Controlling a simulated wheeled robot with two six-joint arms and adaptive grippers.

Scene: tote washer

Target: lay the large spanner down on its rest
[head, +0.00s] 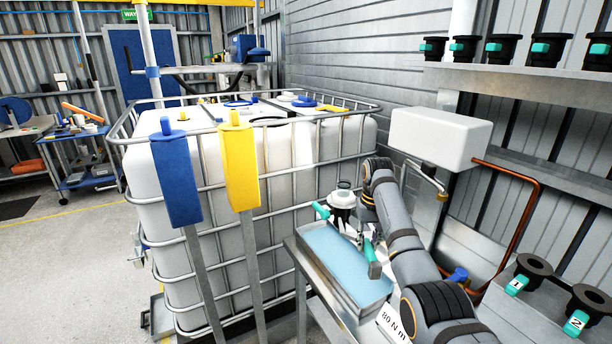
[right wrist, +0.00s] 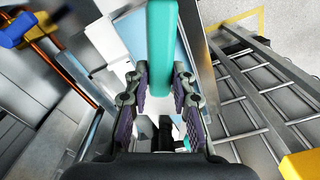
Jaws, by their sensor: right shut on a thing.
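My right gripper (head: 367,240) points down over a metal bench with a light-blue surface (head: 335,257). It is shut on a teal bar (head: 374,262), which looks like the large spanner's handle. In the right wrist view the teal bar (right wrist: 162,45) runs from the top edge to between the fingers (right wrist: 160,92). The spanner's far end is hidden or out of frame, and I cannot tell whether it touches the light-blue surface. No separate rest can be made out. My left gripper is not in view.
A white and dark fitting (head: 343,197) stands at the bench's far end, near a small teal piece (head: 320,210). A caged white tank (head: 290,150) stands left of the bench. A copper pipe (head: 530,215) and numbered black fittings (head: 534,266) are right.

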